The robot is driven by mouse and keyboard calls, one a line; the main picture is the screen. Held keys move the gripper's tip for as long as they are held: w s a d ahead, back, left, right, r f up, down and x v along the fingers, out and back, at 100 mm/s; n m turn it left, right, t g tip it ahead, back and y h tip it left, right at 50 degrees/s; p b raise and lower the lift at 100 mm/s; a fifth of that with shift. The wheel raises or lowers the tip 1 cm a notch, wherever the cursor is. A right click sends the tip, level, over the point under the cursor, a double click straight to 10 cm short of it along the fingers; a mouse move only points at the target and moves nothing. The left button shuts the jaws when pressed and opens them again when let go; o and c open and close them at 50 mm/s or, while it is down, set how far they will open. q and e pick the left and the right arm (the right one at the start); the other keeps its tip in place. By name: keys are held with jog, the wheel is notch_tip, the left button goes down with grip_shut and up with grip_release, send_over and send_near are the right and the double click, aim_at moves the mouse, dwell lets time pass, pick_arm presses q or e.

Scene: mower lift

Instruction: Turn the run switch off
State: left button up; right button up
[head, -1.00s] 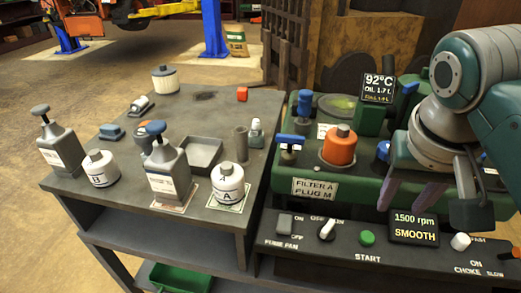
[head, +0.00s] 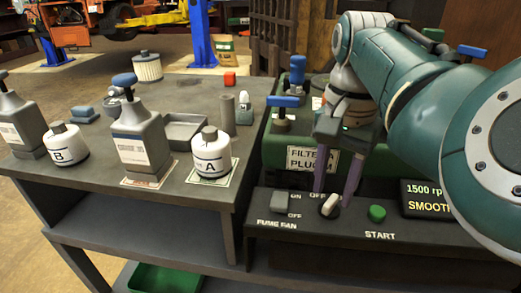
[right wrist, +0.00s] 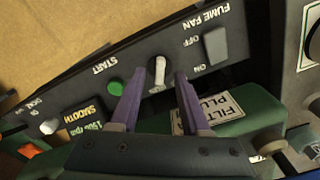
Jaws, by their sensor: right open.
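The run switch (head: 329,205) is a white rotary knob on the dark control panel, left of the green START button. In the head view it is tilted, and its OFF/ON label is partly hidden by a finger. My right gripper (head: 336,190) is open and empty, its two purple fingers pointing down at the knob. In the right wrist view the knob (right wrist: 157,73) shows between the two fingertips, with a gap on each side; I cannot tell whether the tips are level with it. My left gripper is not in view.
The fume fan rocker (head: 280,203) is close left of the knob, the green START button (head: 377,213) close right. A display (head: 424,198) reading 1500 rpm is partly hidden by my arm. Bottles and canisters A (head: 212,155) and B (head: 65,146) stand on the left bench.

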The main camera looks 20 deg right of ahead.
jog(key=shift+f, duration=1.1)
jog(key=shift+c, duration=0.2)
grip_shut()
